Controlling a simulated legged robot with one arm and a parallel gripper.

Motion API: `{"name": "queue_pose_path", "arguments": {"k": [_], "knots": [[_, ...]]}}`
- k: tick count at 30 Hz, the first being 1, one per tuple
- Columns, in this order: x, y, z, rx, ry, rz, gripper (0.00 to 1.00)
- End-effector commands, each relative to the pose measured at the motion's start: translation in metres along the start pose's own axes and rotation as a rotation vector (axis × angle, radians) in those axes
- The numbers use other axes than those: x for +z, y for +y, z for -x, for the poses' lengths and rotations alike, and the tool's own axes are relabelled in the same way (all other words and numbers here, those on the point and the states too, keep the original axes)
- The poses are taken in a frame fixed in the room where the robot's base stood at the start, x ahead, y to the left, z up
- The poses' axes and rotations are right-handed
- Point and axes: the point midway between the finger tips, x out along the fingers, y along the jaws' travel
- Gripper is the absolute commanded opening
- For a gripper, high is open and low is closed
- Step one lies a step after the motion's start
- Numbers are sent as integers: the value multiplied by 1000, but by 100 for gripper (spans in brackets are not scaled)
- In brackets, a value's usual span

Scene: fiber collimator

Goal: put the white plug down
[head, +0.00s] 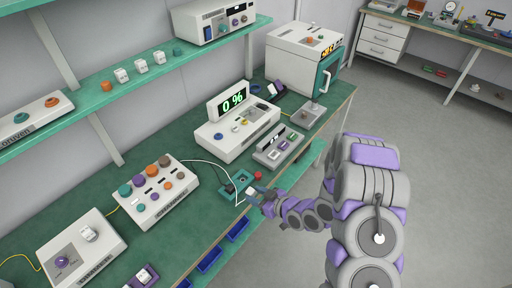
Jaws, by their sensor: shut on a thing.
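My gripper (256,197) is at the front edge of the green bench, in the middle of the head view. It is shut on the white plug, which is very small here and mostly hidden by the fingers. A white cable (207,163) runs over the bench toward it from the left. A small dark green fixture (236,184) lies just left of the gripper. I cannot tell whether the plug touches the fixture or the bench.
A power meter reading 0 % (233,100) stands behind. A box with several coloured knobs (160,192) is to the left. A grey tray (280,147) and a red button (258,175) are close to the gripper. A shelf (135,77) overhangs the back.

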Motion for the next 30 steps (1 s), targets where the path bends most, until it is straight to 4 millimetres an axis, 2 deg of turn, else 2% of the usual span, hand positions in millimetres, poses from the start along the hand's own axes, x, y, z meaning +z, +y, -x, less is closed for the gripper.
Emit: {"name": "queue_pose_path", "arguments": {"k": [2, 5, 11, 15, 18, 24, 30], "knots": [[-1, 2, 1, 6, 1, -1, 10], [-8, 15, 2, 40, 3, -14, 10], [-46, 81, 12, 228, 8, -89, 10], [-79, 123, 31, 381, 10, -154, 10], [-100, 145, 46, 480, 10, -197, 10], [-140, 174, 78, 659, 10, -270, 10], [-162, 185, 103, 778, 3, -321, 10]]}}
